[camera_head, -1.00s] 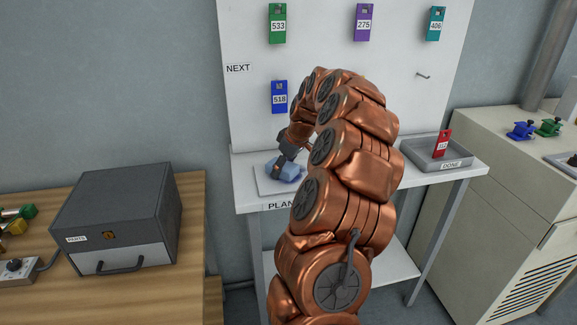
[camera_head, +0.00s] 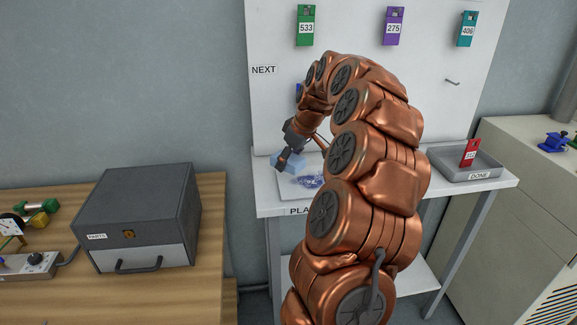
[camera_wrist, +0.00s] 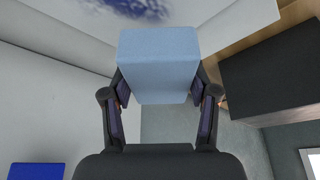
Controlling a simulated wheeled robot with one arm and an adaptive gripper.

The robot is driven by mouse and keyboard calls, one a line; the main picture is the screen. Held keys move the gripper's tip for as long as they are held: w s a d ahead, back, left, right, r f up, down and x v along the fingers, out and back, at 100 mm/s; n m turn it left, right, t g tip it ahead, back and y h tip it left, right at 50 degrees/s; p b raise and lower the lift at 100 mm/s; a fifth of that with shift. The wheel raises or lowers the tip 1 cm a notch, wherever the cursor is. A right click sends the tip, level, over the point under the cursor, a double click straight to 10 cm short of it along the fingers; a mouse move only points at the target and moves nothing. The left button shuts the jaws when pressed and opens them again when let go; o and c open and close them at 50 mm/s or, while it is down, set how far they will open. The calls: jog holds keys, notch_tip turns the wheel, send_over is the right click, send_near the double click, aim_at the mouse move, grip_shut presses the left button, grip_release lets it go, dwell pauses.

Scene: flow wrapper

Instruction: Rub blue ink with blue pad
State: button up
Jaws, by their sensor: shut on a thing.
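The light blue pad (camera_head: 286,161) is a block held in my gripper (camera_head: 291,157), over the left part of a white plate on the bench. In the wrist view my gripper (camera_wrist: 158,92) has one finger on each side of the pad (camera_wrist: 158,60). The blue ink (camera_head: 309,181) is a scribbled patch on the white plate (camera_head: 289,190), to the right of and below the pad in the picture. Part of the ink (camera_wrist: 140,8) shows beyond the pad in the wrist view. The pad appears raised clear of the plate.
A white board with numbered tags, such as a green one (camera_head: 306,27), stands behind the bench. A grey tray (camera_head: 489,171) labelled DONE holds a red tag (camera_head: 469,153) at right. A grey drawer box (camera_head: 142,215) sits on the wooden table (camera_head: 212,215) at left.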

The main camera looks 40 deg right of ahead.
jog(key=shift+r+p, duration=0.3)
jog(key=shift+r, duration=1.4)
